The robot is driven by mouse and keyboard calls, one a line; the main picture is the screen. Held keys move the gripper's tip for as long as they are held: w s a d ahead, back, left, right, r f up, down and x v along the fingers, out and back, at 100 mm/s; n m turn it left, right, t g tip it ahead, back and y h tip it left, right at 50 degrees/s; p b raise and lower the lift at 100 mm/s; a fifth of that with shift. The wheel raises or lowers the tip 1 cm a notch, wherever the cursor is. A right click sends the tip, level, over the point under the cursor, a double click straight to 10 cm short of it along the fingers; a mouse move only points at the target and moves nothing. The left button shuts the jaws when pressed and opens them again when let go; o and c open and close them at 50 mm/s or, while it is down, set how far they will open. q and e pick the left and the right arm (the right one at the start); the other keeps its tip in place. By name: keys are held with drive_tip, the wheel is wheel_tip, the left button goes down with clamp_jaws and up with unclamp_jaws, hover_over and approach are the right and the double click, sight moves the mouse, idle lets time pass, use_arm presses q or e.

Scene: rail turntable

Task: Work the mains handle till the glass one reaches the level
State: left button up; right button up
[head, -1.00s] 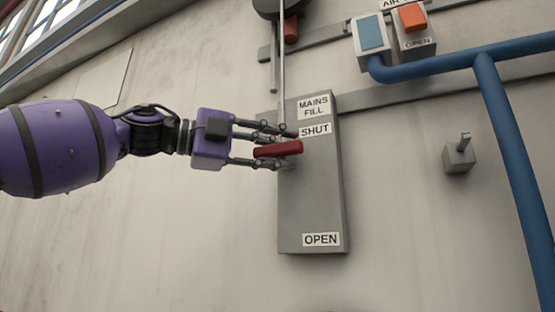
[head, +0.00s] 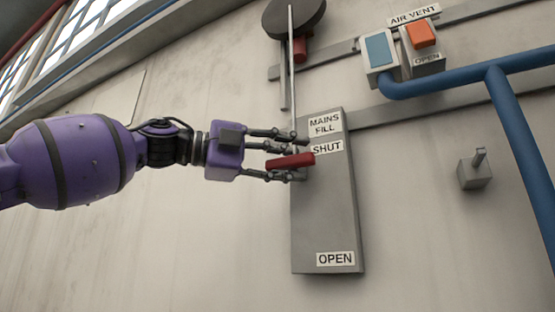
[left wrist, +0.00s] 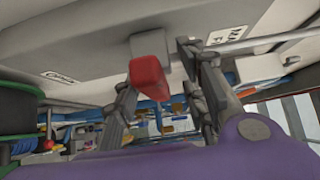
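The mains handle is a red bar (head: 290,161) on a grey box (head: 330,215) marked MAINS FILL, beside its SHUT label near the top; the OPEN label is near the bottom. My left gripper (head: 285,157) reaches in from the left, with fingers above and below the bar. In the left wrist view the red bar (left wrist: 150,76) stands between the spread fingers (left wrist: 160,85), with a gap at least on the right-hand finger's side. The gripper looks open around it. I cannot make out a gauge glass or level mark. My right gripper is not in view.
An AIR VENT box with an orange block (head: 422,34) and OPEN label sits at upper right, beside a blue-faced box (head: 379,50). A blue pipe (head: 520,150) runs down the right. A small grey switch box (head: 475,172) is on the wall. The wall below is clear.

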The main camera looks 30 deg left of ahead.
use_arm(q)
drive_tip(key=v, duration=1.2)
drive_tip(key=shift+f, duration=0.1)
idle(0.4)
